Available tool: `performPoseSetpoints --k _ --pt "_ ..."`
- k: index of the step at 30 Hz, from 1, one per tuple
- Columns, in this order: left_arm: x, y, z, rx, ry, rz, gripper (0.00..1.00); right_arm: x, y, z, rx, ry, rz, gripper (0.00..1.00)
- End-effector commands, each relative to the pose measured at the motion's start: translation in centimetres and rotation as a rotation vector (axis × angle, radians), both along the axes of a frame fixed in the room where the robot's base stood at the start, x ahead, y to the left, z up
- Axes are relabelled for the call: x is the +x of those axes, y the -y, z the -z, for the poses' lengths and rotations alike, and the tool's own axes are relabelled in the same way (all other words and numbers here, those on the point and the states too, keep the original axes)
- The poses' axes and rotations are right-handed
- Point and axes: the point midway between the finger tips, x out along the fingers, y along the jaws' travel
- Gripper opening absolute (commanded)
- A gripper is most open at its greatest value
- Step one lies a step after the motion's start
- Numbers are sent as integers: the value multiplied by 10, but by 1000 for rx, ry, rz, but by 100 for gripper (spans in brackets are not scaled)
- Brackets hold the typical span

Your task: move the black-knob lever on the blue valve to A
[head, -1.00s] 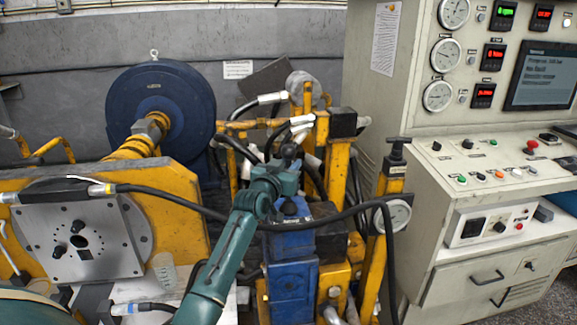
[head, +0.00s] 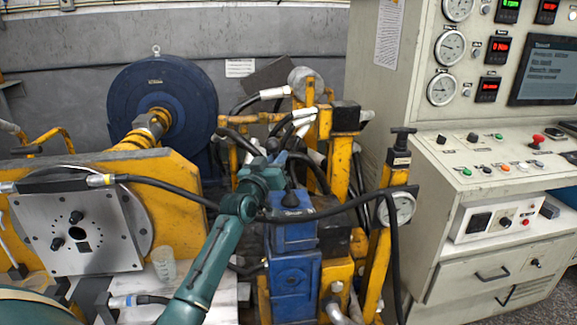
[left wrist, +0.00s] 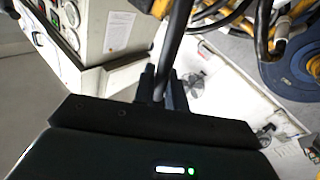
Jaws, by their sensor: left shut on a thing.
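The blue valve (head: 292,238) stands in the middle of the head view, with a black boot (head: 290,199) on its top. My left gripper (head: 274,157) is above it and slightly left. A dark round knob (head: 272,145) shows at the fingertips; the gripper is shut on it. The lever's stem is mostly hidden by the gripper. In the left wrist view my left gripper (left wrist: 163,85) closes around a dark rod that runs upward. No A mark is readable. My right gripper is not in view.
A black hose (head: 335,207) crosses in front of the valve top and close to my left forearm. Yellow posts (head: 342,170) and a gauge (head: 401,208) stand to the right. The control console (head: 490,215) is further right, and a steel plate (head: 75,235) is at left.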

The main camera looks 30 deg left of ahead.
Motion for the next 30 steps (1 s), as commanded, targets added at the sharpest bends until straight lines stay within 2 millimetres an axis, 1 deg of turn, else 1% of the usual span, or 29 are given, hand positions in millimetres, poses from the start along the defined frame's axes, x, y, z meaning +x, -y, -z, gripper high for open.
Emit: performPoseSetpoints --k 1,6,16,17,23,30 --pt "-4 -6 11 -36 30 -2 0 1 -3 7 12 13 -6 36" --pt "-12 -16 11 -128 98 -1 0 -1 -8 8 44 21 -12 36" --pt "-14 -19 9 -144 107 -2 0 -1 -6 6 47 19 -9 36" --pt "-14 -19 9 -144 106 -2 15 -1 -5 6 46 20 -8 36" --pt "-13 -18 9 -143 106 -2 31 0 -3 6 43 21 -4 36" --pt "-14 -18 9 -141 106 -1 32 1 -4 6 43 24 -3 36"
